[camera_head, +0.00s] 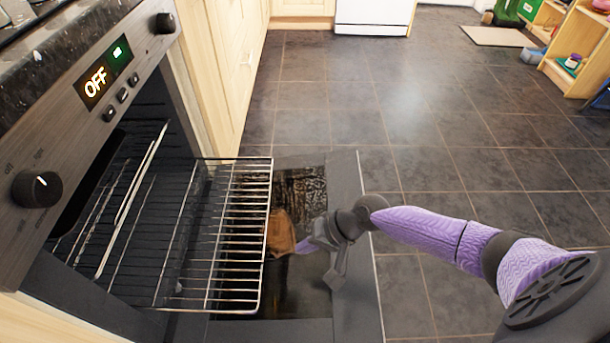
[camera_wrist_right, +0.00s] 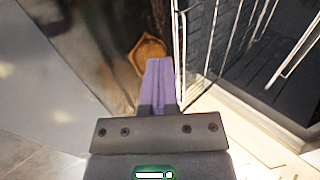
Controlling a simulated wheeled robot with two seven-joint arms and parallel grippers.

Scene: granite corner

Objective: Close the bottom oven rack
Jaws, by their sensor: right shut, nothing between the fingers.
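The oven (camera_head: 165,120) has its door (camera_head: 345,210) folded down flat. A wire rack (camera_head: 240,235) sticks out of the oven over the door; I take it for the bottom one. Other wire bars (camera_head: 130,200) show inside the cavity. In the wrist view the rack (camera_wrist_right: 181,60) is just right of the fingers. My right gripper (camera_head: 298,244) is low over the door, just beyond the rack's front edge. Its purple fingers (camera_wrist_right: 160,65) are shut and empty. I cannot tell whether they touch the rack. My left gripper is not in view.
A brown object (camera_head: 281,232), also in the wrist view (camera_wrist_right: 150,50), is near the fingertips, over the door. Wooden cabinets (camera_head: 225,60) stand beyond the oven. The tiled floor (camera_head: 430,110) is open to the right. A wooden shelf (camera_head: 575,50) is at the far right.

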